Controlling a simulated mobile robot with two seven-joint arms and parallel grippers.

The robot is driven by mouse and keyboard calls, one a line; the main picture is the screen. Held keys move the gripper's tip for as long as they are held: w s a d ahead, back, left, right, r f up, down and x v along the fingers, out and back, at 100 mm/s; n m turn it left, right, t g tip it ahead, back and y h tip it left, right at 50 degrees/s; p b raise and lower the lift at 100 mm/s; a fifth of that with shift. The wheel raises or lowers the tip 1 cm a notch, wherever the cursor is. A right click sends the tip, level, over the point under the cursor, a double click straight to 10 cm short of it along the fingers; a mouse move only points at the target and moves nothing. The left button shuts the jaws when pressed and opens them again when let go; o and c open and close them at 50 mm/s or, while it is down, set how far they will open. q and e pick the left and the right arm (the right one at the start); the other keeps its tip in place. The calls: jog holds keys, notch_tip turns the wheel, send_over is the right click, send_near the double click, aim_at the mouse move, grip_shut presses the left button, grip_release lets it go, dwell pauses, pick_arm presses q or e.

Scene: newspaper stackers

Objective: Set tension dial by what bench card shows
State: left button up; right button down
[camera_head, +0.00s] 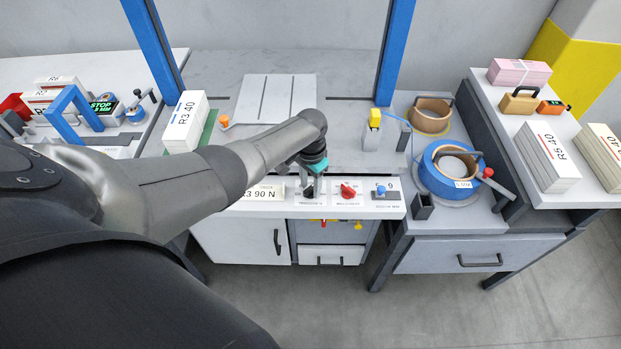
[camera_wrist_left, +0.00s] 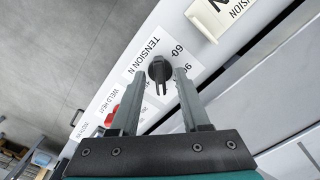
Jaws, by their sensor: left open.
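The dark tension dial (camera_wrist_left: 159,70) sits beside the printed label "TENSION N" in the left wrist view. The marks "60" and "90" show near it. I cannot tell exactly which mark it is set to. My left gripper (camera_wrist_left: 160,80) is open, with its fingertips on either side of the dial; I cannot tell whether they touch it. In the head view my left gripper (camera_head: 309,189) is over the front panel and largely hides the dial. The bench card (camera_head: 264,192) reads "3 90 N", its left end hidden by my arm. Part of it shows in the wrist view (camera_wrist_left: 215,14). My right gripper is not in view.
A red knob (camera_head: 348,190) and a blue knob (camera_head: 381,190) stand right of the dial on the panel (camera_head: 393,207). A paper stack marked "R3 40" (camera_head: 186,122) stands behind my arm. A blue strap reel (camera_head: 450,170) is on the right bench.

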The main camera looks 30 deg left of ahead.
aim_at(311, 187)
pick_arm(q)
notch_tip(311, 187, up, 15)
jog(key=p, duration=0.5)
jog(key=shift+r, duration=0.15)
